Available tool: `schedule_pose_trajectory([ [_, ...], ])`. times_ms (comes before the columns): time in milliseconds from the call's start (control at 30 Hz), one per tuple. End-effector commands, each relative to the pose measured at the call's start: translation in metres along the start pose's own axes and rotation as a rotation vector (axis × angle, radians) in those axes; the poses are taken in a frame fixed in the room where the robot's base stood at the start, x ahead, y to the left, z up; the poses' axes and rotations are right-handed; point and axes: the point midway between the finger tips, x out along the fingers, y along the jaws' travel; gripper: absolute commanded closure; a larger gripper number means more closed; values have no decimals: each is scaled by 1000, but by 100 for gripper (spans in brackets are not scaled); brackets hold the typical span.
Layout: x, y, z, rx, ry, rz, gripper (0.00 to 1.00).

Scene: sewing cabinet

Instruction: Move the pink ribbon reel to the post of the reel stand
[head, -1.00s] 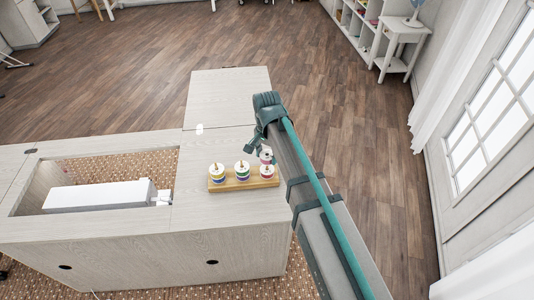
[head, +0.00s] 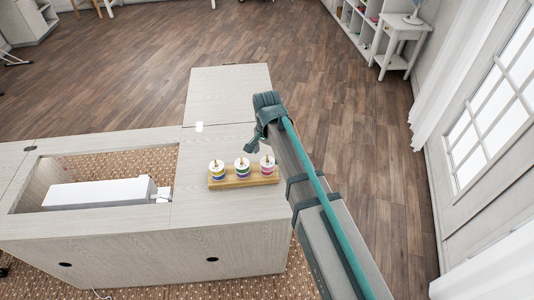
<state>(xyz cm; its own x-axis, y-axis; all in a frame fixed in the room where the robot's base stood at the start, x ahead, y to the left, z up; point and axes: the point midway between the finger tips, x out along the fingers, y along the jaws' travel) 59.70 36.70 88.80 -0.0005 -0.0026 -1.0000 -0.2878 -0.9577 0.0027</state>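The reel stand (head: 230,184), a light wooden base with three upright posts, sits on the cabinet top near its right side. Each post carries reels with white tops and coloured bands. The pink ribbon reel (head: 267,161) appears to be the white-topped one at the top of the right post, with the post tip showing through it; its band is too small to read surely. My gripper (head: 251,147) hangs just behind and left of that reel, apart from it and holding nothing visible. Its fingers are too small to tell their opening.
The left post holds a reel stack with yellow and blue bands (head: 217,171), the middle post one with green and purple bands (head: 242,170). A white sewing machine (head: 98,194) lies in the cabinet's recess at left. The extended leaf (head: 228,93) behind is clear.

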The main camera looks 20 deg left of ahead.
Motion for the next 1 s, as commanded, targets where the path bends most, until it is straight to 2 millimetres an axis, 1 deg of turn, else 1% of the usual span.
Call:
schedule_pose_trajectory([
  [300,-1,0,0,0,0,0,16],
  [367,-3,0,0,0,0,0,16],
  [467,-12,0,0,0,1,-1,16],
  [567,-26,0,0,0,2,-2,16],
  [900,-90,-1,-1,0,1,-2,16],
  [1000,-104,-1,-1,0,1,-1,16],
])
